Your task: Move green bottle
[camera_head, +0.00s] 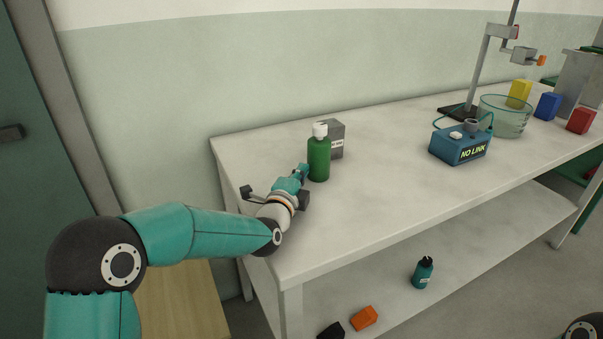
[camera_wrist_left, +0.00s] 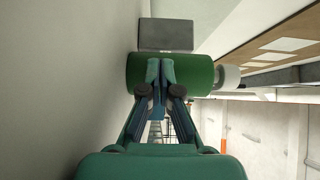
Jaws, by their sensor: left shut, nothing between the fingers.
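The green bottle (camera_head: 318,160) with a white cap stands upright near the left end of the white table. A grey box (camera_head: 337,138) stands right behind it. My left gripper (camera_head: 304,170) is at the near-left side of the bottle, low over the table. In the left wrist view its closed fingertips (camera_wrist_left: 160,66) are together in front of the green bottle (camera_wrist_left: 200,75), with nothing between them. I cannot tell whether they touch the bottle. The grey box (camera_wrist_left: 166,34) shows beyond it there. My right gripper is not in view; only a bit of dark arm shows at the lower right.
The white table (camera_head: 390,150) is clear in the middle. A blue "NO LINK" device (camera_head: 460,147), a glass bowl (camera_head: 508,118), a clamp stand (camera_head: 480,75) and yellow, blue and red blocks are at the right. A teal bottle (camera_head: 423,272) and an orange block (camera_head: 364,317) are on the lower shelf.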

